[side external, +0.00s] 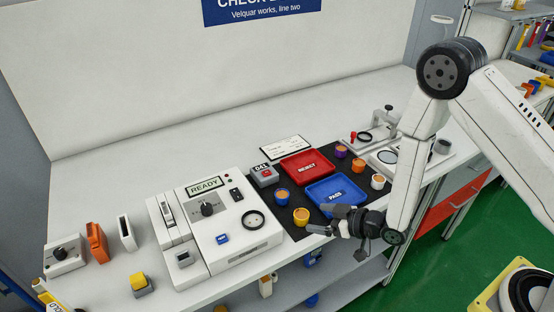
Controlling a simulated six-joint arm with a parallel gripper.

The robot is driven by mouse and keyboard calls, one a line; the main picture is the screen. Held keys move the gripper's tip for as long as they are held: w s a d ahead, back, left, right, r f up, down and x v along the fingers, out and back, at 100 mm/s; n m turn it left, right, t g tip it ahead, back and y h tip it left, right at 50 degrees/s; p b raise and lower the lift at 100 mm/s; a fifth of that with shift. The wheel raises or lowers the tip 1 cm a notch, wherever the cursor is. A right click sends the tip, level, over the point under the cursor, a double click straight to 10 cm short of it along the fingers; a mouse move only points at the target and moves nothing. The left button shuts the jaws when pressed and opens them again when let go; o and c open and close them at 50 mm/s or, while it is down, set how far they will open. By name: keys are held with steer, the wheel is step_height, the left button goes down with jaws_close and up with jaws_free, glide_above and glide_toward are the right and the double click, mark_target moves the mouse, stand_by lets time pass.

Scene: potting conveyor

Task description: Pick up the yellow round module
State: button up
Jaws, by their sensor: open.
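The yellow round module (301,216) stands upright on the black mat (298,236), near its front edge and in front of the blue PASS tray (352,202). Its top looks orange-brown. My gripper (321,219) is just to the right of the module, low over the front of the bench, with its fingers pointing left towards it. The jaws are open and nothing shows between them. The gripper looks apart from the module, but the exact gap is hard to judge from this side.
A blue round module (282,196) stands behind the yellow one. Orange (358,165), purple (341,151) and white (378,182) ones stand right of the trays. The red REJECT tray (318,174) lies behind. A white READY tester (225,228) stands left, with a yellow-topped block (139,283) further left.

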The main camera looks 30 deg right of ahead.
mark_target(296, 213)
steer(key=shift+x, duration=1.35)
steer(key=shift+w, duration=0.1)
steer(key=shift+x, duration=2.5)
jaws_close()
steer(key=shift+d+r, duration=0.1)
steer(key=s+d, duration=0.4)
steer(key=s, duration=0.4)
steer(key=s+d, duration=0.4)
steer(key=s, duration=0.4)
steer(key=shift+d, duration=0.2)
